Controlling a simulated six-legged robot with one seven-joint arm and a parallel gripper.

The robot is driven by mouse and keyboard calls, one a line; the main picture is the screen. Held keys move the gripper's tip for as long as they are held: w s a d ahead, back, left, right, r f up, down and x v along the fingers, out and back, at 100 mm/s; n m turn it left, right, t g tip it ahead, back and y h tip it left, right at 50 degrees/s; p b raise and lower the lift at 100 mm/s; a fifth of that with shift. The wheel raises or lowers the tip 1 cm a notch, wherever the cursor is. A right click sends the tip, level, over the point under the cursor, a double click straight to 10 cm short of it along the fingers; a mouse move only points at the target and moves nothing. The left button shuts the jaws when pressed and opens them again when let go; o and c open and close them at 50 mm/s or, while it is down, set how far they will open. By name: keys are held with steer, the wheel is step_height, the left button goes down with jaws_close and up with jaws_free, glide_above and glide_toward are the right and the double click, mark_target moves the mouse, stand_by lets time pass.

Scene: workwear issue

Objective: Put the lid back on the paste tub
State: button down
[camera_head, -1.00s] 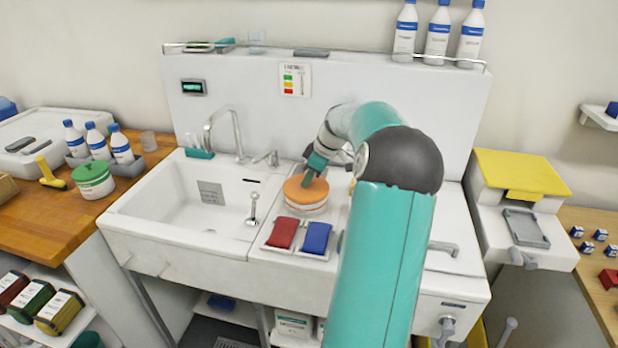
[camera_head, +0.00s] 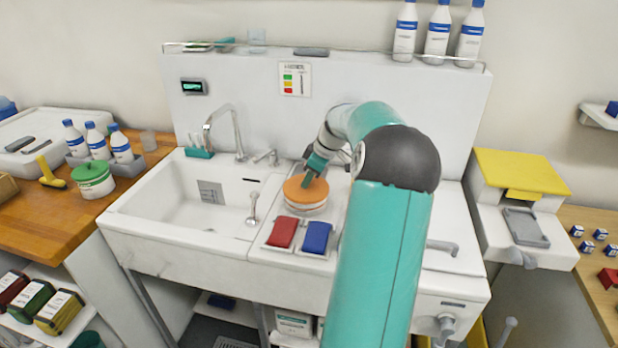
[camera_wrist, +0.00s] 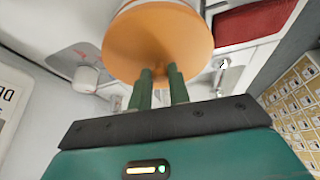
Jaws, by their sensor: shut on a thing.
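The paste tub (camera_head: 304,206) is a white round tub on the draining side of the sink unit, behind a red and a blue packet. The orange lid (camera_head: 306,188) sits at its top; in the head view I cannot tell whether it is fully seated. In the wrist view the lid (camera_wrist: 158,45) fills the upper middle, with part of the white tub (camera_wrist: 135,5) beyond it. My gripper (camera_wrist: 158,72) is shut on the small knob at the lid's centre. In the head view my gripper (camera_head: 309,178) is over the lid.
A red packet (camera_head: 282,232) and a blue packet (camera_head: 316,237) lie just in front of the tub. The sink basin (camera_head: 190,205) is at left, with a tap (camera_head: 237,135) behind. A green-lidded tub (camera_head: 93,180) stands on the wooden counter.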

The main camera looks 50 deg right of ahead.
stand_by(0.4)
steer(key=c, duration=0.7)
jaws_free()
steer(key=shift+c, duration=0.2)
steer(key=shift+r, duration=3.5)
jaws_close()
steer(key=shift+f, duration=0.55)
